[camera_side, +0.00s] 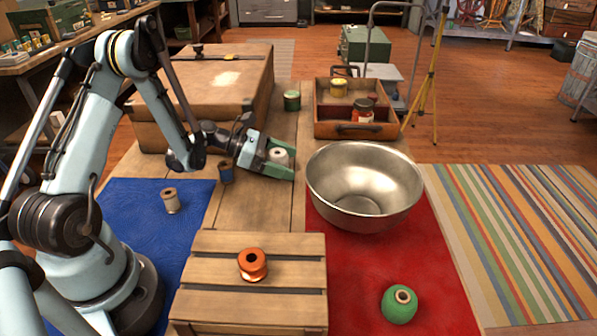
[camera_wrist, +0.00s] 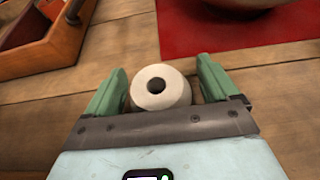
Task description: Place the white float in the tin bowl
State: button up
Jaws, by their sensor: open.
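The white float (camera_side: 278,155) is a small round piece with a dark centre hole, on the wooden table behind and left of the bowl. My gripper (camera_side: 281,163) is low over the table with its green fingers on either side of it. In the wrist view the white float (camera_wrist: 160,87) sits between the open fingers of my gripper (camera_wrist: 162,88), with a gap showing on each side. The tin bowl (camera_side: 364,180) is a wide, shiny metal bowl on the red cloth and looks empty. Its edge shows at the top of the wrist view (camera_wrist: 245,4).
A wooden tray (camera_side: 372,131) with a yellow spool and a jar stands behind the bowl. A large wooden chest (camera_side: 212,80) is at the back left. A slatted crate (camera_side: 250,308) with an orange spool stands in front. A green float (camera_side: 399,304) lies on the red cloth (camera_side: 345,290).

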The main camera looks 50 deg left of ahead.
jog(key=v, duration=1.1)
jog(key=shift+s+a+r, duration=0.1)
jog(key=shift+s+a, duration=0.05)
jog(key=shift+s, duration=0.1)
jog(key=shift+w+d+r+m, duration=0.2)
jog(key=shift+d+r+m, duration=0.1)
jog(key=shift+d+m, duration=0.1)
jog(key=s+d+r+m+g+y, duration=0.1)
jog(key=s+d+r+m+y, duration=0.3)
jog(key=m, duration=0.9)
jog(key=s+d+r+m+g+y, duration=0.1)
jog(key=s+d+r+m+y, duration=0.3)
jog(key=d+m, duration=0.6)
jog(key=m+y, duration=0.1)
jog(key=m, duration=0.2)
jog(key=shift+d+r, duration=0.3)
jog(key=shift+d, duration=0.05)
